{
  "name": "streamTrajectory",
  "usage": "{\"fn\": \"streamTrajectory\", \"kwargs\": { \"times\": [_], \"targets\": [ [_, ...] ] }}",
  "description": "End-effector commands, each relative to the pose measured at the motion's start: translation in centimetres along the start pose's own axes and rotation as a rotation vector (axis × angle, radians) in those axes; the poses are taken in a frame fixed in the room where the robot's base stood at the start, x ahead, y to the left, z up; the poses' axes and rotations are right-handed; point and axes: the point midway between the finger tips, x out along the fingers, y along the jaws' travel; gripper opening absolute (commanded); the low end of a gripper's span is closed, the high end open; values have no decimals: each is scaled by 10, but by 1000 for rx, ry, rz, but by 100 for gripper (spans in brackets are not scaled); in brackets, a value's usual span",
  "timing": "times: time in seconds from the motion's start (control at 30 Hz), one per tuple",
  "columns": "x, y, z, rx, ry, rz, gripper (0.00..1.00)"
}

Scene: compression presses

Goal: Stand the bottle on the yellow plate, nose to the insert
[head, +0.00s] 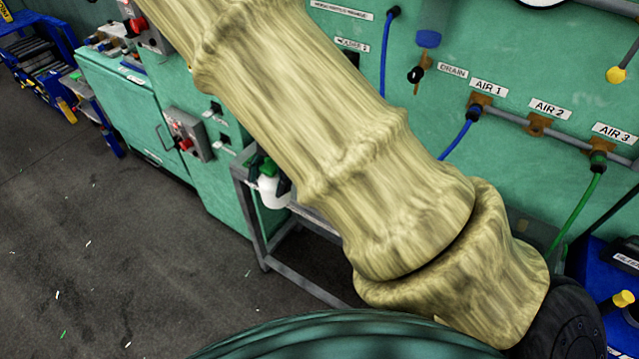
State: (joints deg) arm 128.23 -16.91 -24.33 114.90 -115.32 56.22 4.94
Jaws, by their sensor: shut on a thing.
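A white bottle (271,190) with green and dark parts at its top shows in the head view, left of centre, at the edge of a grey metal stand. Its right side is hidden behind my arm, so its nose direction cannot be made out. I cannot tell whether it rests on the stand or is held above it. My arm crosses the middle of the view and hides most of the stand's top. My gripper is not visible. No yellow plate or insert can be seen.
Behind the stand (258,232) is a green machine wall with labelled air ports (479,104) and blue and green hoses. A green cabinet (140,115) stands at left. A blue unit (612,275) is at lower right. The dark floor (110,250) at left is mostly clear.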

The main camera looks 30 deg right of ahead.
Motion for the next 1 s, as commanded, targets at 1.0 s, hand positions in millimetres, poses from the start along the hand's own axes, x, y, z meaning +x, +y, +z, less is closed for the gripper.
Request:
{"fn": "streamTrajectory", "kwargs": {
  "times": [1.0],
  "targets": [
    [-24,-76,110,3,0,2,35]
  ]
}}
